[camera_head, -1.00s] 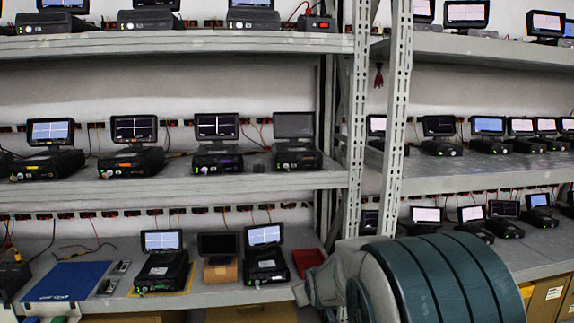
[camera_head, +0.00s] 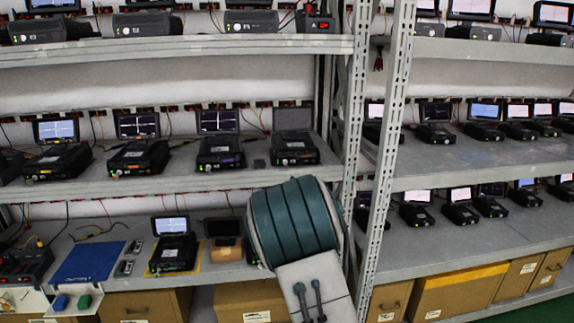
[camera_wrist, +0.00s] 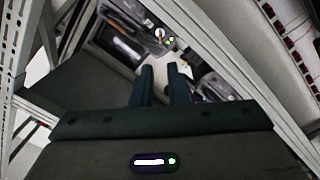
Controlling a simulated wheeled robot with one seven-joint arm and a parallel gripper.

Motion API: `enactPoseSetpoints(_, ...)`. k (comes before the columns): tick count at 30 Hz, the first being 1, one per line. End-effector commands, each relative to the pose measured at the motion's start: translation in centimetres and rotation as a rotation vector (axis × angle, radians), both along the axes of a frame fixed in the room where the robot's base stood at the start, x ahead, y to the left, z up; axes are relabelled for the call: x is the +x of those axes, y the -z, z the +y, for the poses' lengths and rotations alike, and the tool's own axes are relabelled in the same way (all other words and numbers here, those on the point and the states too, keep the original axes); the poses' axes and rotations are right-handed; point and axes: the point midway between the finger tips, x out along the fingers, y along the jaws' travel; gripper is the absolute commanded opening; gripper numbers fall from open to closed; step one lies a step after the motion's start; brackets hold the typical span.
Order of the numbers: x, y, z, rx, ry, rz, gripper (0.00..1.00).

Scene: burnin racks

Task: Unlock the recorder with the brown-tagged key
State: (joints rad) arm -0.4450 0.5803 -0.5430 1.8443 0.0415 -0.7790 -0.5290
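Several black recorders with raised screens line the shelves. On the middle shelf of the head view, one with a yellow mark (camera_head: 58,160), one with an orange mark (camera_head: 138,156), one with a purple mark (camera_head: 221,150) and a fourth (camera_head: 295,148) stand in a row. My gripper (camera_wrist: 160,68) shows in the wrist view with its two dark fingers apart and nothing visible held between them. Beyond the fingertips are dark equipment (camera_wrist: 125,42) and a small round pale part (camera_wrist: 160,34); I cannot tell what that part is. I cannot make out a brown-tagged key. My arm hides the gripper in the head view.
The lower shelf holds a blue mat (camera_head: 88,262), small grey items (camera_head: 125,267) and a recorder on a yellow-edged mat (camera_head: 173,250). Grey uprights (camera_head: 392,130) divide the racks. Cardboard boxes (camera_head: 148,305) stand below.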

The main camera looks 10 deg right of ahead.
Motion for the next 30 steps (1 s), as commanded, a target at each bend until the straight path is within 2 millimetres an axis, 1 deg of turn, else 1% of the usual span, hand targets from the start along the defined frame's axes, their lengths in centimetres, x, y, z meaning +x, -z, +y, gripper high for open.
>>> enactPoseSetpoints(9,5.2,-0.2,-0.3,-0.002,0.001,0.001,0.14)
enactPoseSetpoints(18,9.6,-0.1,-0.6,0.0,0.0,0.001,0.14)
enactPoseSetpoints(24,11.5,-0.1,-0.6,0.001,0.001,0.002,0.14)
enactPoseSetpoints(30,12.3,0.1,-0.7,0.001,0.001,0.002,0.14)
